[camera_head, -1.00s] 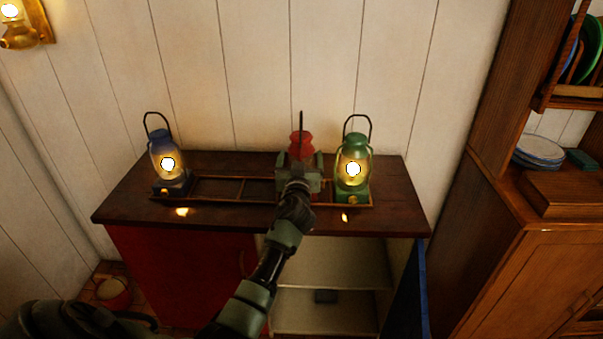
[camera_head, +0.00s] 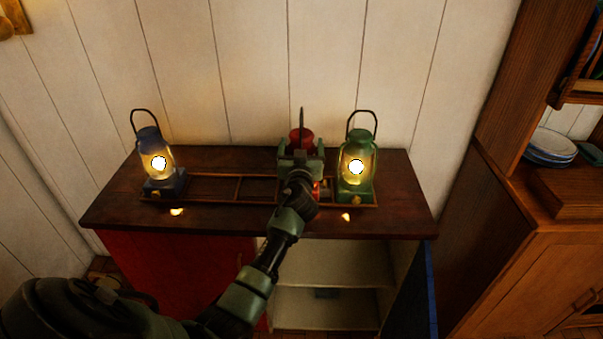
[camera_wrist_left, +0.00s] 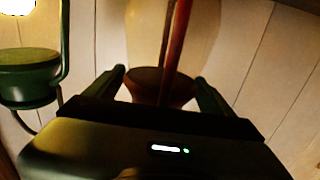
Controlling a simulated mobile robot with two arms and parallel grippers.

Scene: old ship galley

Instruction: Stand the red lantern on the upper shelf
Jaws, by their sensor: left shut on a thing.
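The red lantern (camera_head: 302,136) stands in the row between the blue and green lanterns, its thin handle upright. My left gripper (camera_head: 301,158) is shut on it near its top and hides most of its body; a small red part shows below the gripper. In the left wrist view the lantern's cap (camera_wrist_left: 160,84) and handle are between the two fingers (camera_wrist_left: 160,90). I cannot tell whether its base touches the rack. The upper shelf (camera_head: 325,266) is inside the open right side of the cabinet, below the top. My right gripper is not in view.
A lit blue lantern (camera_head: 157,163) and a lit green lantern (camera_head: 357,163) stand in the wooden rack (camera_head: 216,187) on the cabinet top (camera_head: 400,215). The green one is close beside my gripper. The blue door (camera_head: 421,290) hangs open; the red door (camera_head: 170,270) is shut.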

